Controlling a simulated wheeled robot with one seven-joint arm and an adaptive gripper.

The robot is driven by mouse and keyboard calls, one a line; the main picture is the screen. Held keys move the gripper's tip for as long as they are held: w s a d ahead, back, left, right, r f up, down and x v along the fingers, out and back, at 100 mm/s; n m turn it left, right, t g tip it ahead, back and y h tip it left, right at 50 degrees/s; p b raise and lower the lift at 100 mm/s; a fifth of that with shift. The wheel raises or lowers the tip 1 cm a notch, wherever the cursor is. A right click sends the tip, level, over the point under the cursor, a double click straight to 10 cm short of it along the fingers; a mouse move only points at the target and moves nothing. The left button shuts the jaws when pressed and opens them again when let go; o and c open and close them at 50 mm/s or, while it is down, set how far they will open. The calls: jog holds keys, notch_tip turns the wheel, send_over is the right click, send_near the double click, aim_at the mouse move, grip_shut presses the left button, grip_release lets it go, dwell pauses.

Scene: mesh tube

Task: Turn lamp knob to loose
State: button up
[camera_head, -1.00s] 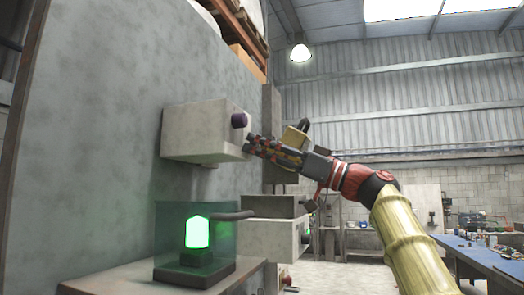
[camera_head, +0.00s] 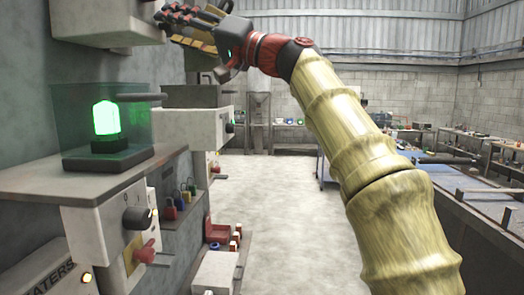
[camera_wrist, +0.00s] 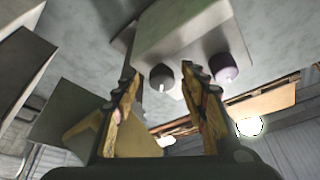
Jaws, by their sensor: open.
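A pale box (camera_head: 105,25) on the wall sits at the top left of the head view. In the wrist view the box (camera_wrist: 185,30) carries a dark grey knob with a white mark (camera_wrist: 161,77) and a purple knob (camera_wrist: 224,68). I cannot tell which is the lamp knob. My gripper (camera_head: 185,20) is beside the box's right end; in the wrist view my gripper (camera_wrist: 160,72) is open and empty, its fingertips near the grey knob. Contact is unclear. A green glowing lamp (camera_head: 106,118) stands in a clear case below the box.
A panel under the lamp shelf (camera_head: 60,178) has a black knob (camera_head: 137,218) and a red knob (camera_head: 145,252). Another box (camera_head: 195,128) stands behind, with padlocks (camera_head: 180,196) below. A bench (camera_head: 470,185) is at right. The middle floor (camera_head: 265,190) is clear.

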jog(key=s+d+r+m+g+h+p, duration=0.25)
jog(key=d+m+h+p, duration=0.45)
jog(key=m+p, duration=2.05)
jog(key=s+d+f+n+h+b, duration=0.1)
jog(key=s+d+f+n, duration=0.2)
jog(key=f, duration=0.6)
jog(key=s+d+f+n+t+h+b, duration=0.1)
jog(key=s+d+f+n, duration=0.3)
jog(key=f, duration=0.4)
jog(key=s+d+f+n+h+b, duration=0.3)
jog(key=f+n, duration=0.3)
jog(key=f, duration=0.3)
jog(key=shift+s+d+f, duration=0.25)
jog(key=shift+d+f, duration=0.05)
jog(key=shift+d, duration=0.05)
jog(key=c, duration=0.3)
